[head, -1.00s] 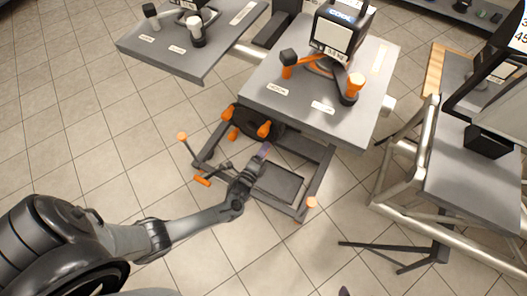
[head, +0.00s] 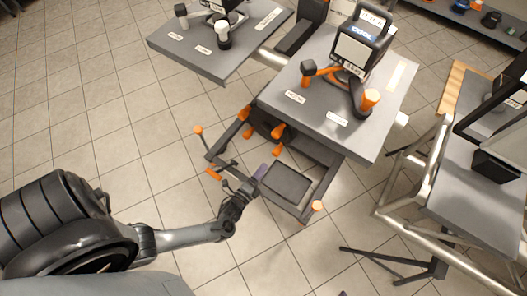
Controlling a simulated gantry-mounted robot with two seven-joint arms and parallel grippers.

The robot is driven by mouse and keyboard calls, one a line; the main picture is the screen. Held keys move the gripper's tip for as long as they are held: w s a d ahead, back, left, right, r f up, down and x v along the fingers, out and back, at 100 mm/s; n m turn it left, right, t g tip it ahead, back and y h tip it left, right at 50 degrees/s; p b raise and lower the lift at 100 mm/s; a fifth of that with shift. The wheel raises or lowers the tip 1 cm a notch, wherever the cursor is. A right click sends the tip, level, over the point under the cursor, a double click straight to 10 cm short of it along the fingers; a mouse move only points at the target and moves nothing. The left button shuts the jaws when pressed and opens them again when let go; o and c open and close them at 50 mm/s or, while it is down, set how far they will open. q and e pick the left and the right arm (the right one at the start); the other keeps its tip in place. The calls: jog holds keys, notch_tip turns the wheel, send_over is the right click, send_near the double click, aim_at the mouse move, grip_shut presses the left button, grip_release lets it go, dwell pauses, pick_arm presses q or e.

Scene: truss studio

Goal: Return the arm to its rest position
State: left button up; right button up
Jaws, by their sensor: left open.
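My left arm comes in from the lower left, stretched out over the tiled floor. My left gripper (head: 250,181) is at its end, open, with nothing seen between its fingers. In the picture it lies over the left side of a low dark frame (head: 289,182) with orange knobs. I cannot tell how far above the frame it is. My right gripper is not in view.
A grey table (head: 335,119) with a device labelled COOL (head: 359,46) and orange-handled parts stands beyond the frame. Another grey table (head: 207,60) is at upper left. A metal truss stand (head: 426,192) is at right. Floor at left and bottom is clear.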

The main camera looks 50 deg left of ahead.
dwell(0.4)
pick_arm(q)
jog(key=s+d+r+n+g+h+p, duration=0.1)
jog(key=d+r+n+g+p, duration=0.3)
jog(key=r, duration=0.7)
jog(key=s+r+n+g+h+p, duration=0.15)
jog(key=r+n+p, duration=0.4)
jog(key=r, duration=0.65)
jog(key=s+d+r+n+g+h, duration=0.1)
jog(key=s+d+r+n+g, duration=0.1)
jog(key=s+r+n+g, duration=0.5)
notch_tip(320, 180, up, 37)
jog(key=s+m+p, duration=0.1)
jog(key=s+p, duration=0.2)
jog(key=p, duration=3.5)
jog(key=shift+g, duration=0.45)
